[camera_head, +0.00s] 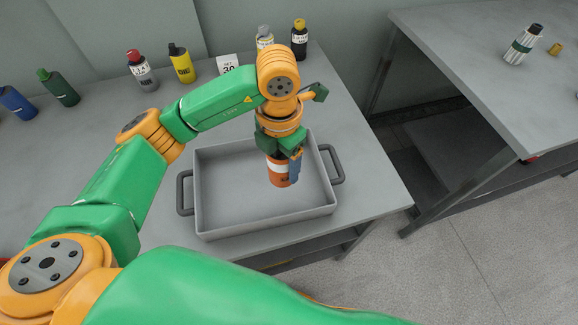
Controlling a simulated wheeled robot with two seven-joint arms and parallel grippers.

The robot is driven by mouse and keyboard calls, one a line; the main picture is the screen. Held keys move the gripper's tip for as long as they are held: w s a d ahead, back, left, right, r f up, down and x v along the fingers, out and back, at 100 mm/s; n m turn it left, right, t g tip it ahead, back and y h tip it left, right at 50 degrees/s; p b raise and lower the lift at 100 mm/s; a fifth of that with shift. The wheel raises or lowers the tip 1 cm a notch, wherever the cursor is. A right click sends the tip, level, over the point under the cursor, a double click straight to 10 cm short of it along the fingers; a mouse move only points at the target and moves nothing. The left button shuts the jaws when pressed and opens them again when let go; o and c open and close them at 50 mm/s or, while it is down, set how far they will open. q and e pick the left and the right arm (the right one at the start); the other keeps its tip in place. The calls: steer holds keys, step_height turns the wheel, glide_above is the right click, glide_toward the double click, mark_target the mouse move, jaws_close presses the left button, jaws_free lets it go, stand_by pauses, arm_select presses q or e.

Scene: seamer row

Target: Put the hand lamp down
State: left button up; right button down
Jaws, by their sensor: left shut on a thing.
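My left gripper (282,155) points down over the grey tray (205,222) and is shut on an orange cylinder with a pale band, which I take to be the hand lamp (277,180). The gripper covers its upper part. A blue-grey piece lies along its right side. The lamp is roughly upright, inside the tray's outline towards its right side. I cannot tell whether its lower end touches the tray floor. The tray has a dark handle at each end and otherwise looks empty. My right gripper is not in view.
Several bottles stand along the back of the bench, among them a yellow one (181,65), a red-capped one (140,72) and a black one (299,42). A white number card (228,64) stands between them. A second bench (480,70) at the right holds a striped bottle (522,47).

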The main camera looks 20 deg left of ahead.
arm_select(q)
steer(key=w+f, duration=0.2)
steer(key=f, duration=0.1)
steer(key=w+f, duration=0.1)
steer(key=shift+w+d+f+p, duration=0.3)
steer(key=shift+w+p, duration=0.1)
step_height(320, 180, down, 2)
steer(key=shift+f+p, duration=0.25)
steer(key=shift+p, duration=0.35)
steer(key=shift+a+f, duration=0.1)
steer(key=shift+f, duration=0.15)
steer(key=shift+f+b, duration=0.2)
steer(key=shift+b, duration=0.1)
steer(key=o, duration=1.5)
steer(key=shift+r+p, duration=0.3)
step_height(320, 180, up, 12)
steer(key=shift+f+b, duration=0.1)
steer(key=shift+b, duration=0.6)
